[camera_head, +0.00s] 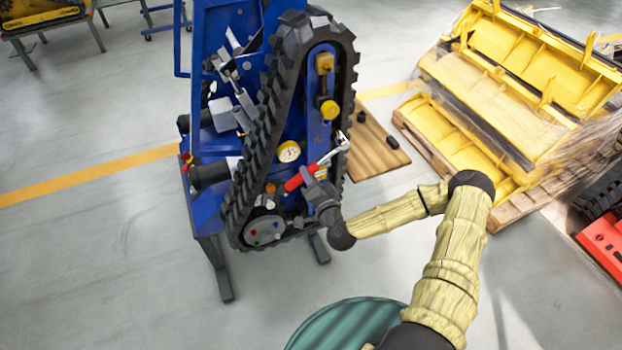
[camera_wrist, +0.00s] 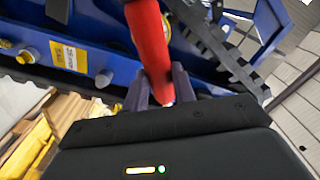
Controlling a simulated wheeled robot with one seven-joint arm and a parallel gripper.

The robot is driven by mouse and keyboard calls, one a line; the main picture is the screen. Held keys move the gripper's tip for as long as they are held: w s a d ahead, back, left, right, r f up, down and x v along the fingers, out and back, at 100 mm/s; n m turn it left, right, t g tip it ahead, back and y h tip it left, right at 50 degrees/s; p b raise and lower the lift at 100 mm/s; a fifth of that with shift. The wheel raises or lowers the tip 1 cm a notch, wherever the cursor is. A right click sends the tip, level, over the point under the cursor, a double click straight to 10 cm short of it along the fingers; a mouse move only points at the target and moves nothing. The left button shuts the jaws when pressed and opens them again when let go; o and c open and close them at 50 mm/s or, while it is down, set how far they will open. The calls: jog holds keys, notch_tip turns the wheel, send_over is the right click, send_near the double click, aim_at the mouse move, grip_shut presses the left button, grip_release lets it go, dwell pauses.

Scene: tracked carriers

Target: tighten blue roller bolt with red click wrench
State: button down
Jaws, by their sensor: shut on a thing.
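My gripper (camera_head: 310,181) is shut on the red click wrench (camera_head: 294,183), in front of the tracked carrier's lower right side. The wrench's metal head (camera_head: 341,142) points up and right, near the right run of the track. In the wrist view the red handle (camera_wrist: 149,38) runs between my gripper's fingers (camera_wrist: 160,92); its head is out of that view. A round grey roller (camera_head: 265,230) with small coloured spots sits low inside the track loop. I cannot tell for sure which spot is the blue roller bolt, and I see no contact between wrench and bolt.
The black rubber track (camera_head: 247,165) loops around the blue carrier frame (camera_head: 207,60), close to my gripper. A dial gauge (camera_head: 289,151) sits inside the loop. Yellow parts (camera_head: 500,90) on a wooden pallet stand at the right. A green round top (camera_head: 345,325) is in front.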

jog(key=w+d+f+n+b, duration=0.6)
jog(key=d+n+b, duration=0.3)
jog(key=n, duration=0.2)
jog(key=shift+w+d+n, duration=0.15)
jog(key=shift+d+n, duration=0.15)
jog(key=shift+d, duration=0.1)
jog(key=shift+b+x, duration=1.6)
jog(key=shift+b, duration=0.55)
dwell(4.4)
